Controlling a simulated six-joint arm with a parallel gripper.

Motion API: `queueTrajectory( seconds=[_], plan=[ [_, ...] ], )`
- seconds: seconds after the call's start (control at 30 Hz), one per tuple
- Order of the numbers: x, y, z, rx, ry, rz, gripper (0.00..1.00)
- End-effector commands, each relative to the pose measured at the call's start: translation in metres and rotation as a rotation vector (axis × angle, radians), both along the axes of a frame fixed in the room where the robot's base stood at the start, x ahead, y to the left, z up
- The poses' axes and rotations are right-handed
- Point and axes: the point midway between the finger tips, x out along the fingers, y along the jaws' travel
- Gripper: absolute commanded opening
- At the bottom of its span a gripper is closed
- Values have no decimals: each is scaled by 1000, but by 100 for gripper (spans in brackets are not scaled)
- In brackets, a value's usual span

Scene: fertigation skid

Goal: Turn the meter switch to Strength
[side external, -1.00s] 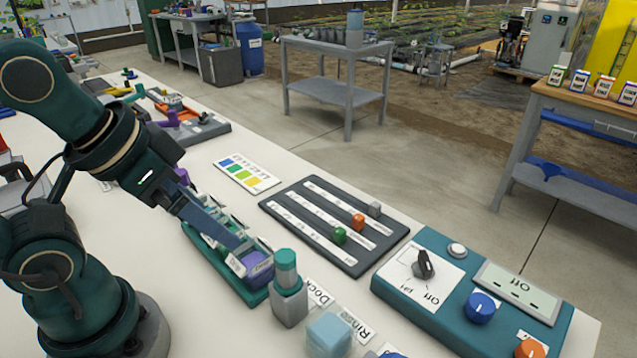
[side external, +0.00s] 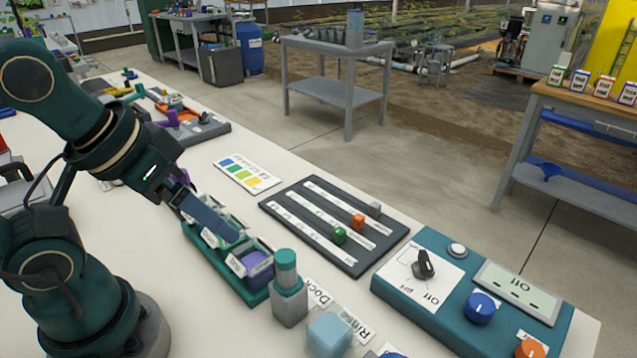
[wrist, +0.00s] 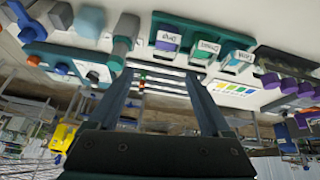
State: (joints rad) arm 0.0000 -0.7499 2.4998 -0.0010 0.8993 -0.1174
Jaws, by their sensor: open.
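The meter is a teal box (side external: 385,285) at the right front of the table. Its switch is a black knob (side external: 424,264) on a white plate, where "Off" and "pH" labels can be read; other markings are too small. The exact knob pointing is hard to tell. In the wrist view the meter switch (wrist: 94,74) shows at the left. My gripper (side external: 228,230) is open and empty, above the green tray of labelled blocks, well left of the meter. Both fingers (wrist: 158,75) show apart in the wrist view.
A blue knob (side external: 480,307), an orange knob (side external: 530,349) and a round button (side external: 457,250) sit on the meter. A dark slider board (side external: 290,222), a teal-capped probe (side external: 288,290) in its dock and a light-blue rinse block (side external: 329,334) stand between gripper and meter.

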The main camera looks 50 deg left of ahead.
Motion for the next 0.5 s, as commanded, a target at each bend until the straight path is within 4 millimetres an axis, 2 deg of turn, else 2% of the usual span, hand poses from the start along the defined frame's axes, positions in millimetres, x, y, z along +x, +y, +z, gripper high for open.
queueTrajectory(
  seconds=[0.13, 0.27, 0.5],
  plan=[
    [13, -3, 18, -165, -54, 261, 82],
    [34, -9, 40, -365, -75, 537, 82],
    [86, -31, 69, -730, -23, 1024, 82]
  ],
)
